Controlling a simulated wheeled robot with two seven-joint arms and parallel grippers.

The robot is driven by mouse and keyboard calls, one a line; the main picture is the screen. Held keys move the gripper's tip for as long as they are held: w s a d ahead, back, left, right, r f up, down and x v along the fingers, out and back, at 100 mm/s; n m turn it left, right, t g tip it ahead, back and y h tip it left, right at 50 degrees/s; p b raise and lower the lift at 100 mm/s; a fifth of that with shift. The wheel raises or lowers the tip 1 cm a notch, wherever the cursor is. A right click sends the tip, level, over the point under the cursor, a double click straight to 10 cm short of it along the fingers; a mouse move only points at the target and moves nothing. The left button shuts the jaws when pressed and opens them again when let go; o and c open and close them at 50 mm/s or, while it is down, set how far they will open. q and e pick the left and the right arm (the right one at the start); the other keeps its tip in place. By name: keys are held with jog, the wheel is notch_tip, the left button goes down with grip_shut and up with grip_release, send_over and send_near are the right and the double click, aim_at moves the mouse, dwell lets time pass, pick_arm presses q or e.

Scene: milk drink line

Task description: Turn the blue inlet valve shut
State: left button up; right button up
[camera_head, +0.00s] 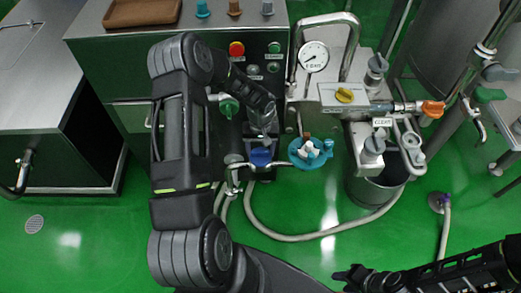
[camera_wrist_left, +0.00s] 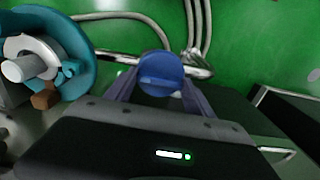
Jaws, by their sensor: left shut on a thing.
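The blue inlet valve handle (camera_head: 261,157) is on the pipework at the front of the machine, below the green knob. In the left wrist view the round blue handle (camera_wrist_left: 160,73) sits between the two fingers of my left gripper (camera_wrist_left: 160,92). My left gripper (camera_head: 262,138) reaches down from above and is shut on the handle. My forearm hides part of the machine behind it. My right gripper (camera_head: 362,278) is low at the right, over the floor and away from the valve; its finger opening is unclear.
A teal round fitting (camera_head: 311,152) sits close right of the valve. A hose (camera_head: 290,238) loops across the green floor. A steel bucket (camera_head: 376,190) stands at right.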

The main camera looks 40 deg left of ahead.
pick_arm(q)
jog(key=m+b, duration=0.2)
jog(key=m, duration=0.1)
jog(key=shift+f+m+b, duration=0.15)
jog(key=shift+m+b, duration=0.15)
jog(key=shift+b, duration=0.05)
jog(key=m+b, duration=0.2)
jog(key=m, duration=0.2)
jog(key=m+b, duration=0.1)
jog(key=m, duration=0.4)
jog(key=m+b, duration=0.1)
jog(key=m, duration=0.4)
jog(key=shift+s, duration=0.1)
jog(key=o, duration=1.4)
